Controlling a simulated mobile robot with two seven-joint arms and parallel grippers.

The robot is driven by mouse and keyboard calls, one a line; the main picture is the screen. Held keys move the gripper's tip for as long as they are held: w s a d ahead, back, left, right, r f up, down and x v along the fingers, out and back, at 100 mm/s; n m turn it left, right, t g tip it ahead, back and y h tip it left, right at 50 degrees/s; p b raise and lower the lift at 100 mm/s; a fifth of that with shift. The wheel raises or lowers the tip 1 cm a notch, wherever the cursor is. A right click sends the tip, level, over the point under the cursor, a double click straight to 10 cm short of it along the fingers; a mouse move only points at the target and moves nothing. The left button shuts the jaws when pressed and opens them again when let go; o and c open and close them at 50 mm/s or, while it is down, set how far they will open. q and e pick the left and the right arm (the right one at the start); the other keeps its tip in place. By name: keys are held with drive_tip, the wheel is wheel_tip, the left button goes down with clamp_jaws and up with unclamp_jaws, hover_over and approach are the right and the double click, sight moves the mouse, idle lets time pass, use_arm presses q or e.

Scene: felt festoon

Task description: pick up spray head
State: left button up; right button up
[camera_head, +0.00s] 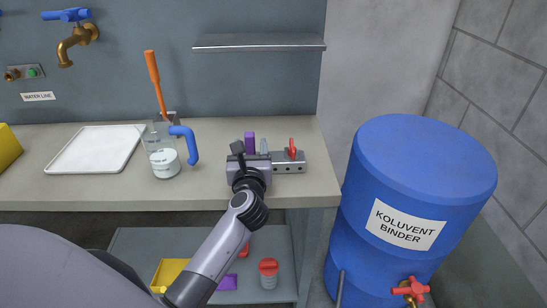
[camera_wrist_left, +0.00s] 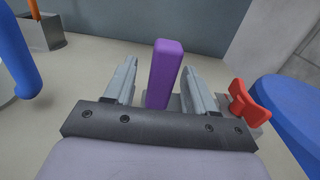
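A metal block (camera_head: 289,167) with holes stands on the counter's right part. A plain purple upright piece (camera_head: 249,142) and a red winged piece (camera_head: 291,149) stand at it. I cannot tell for certain which piece is the spray head. My left gripper (camera_head: 251,147) is open at the block. In the left wrist view its fingers (camera_wrist_left: 158,68) stand on either side of the purple piece (camera_wrist_left: 165,73), with gaps showing on both sides. The red piece (camera_wrist_left: 248,101) is right of the fingers. The purple piece's lower end is hidden by my gripper. My right gripper is out of view.
A clear jug (camera_head: 163,158) with a blue handle stands left of my gripper, near a holder with an orange-handled tool (camera_head: 155,82). A white tray (camera_head: 97,149) lies farther left. A metal shelf (camera_head: 260,43) hangs above. A blue drum (camera_head: 420,170) stands right of the counter.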

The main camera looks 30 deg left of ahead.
use_arm(q)
clamp_jaws()
drive_tip(key=shift+r, duration=0.15)
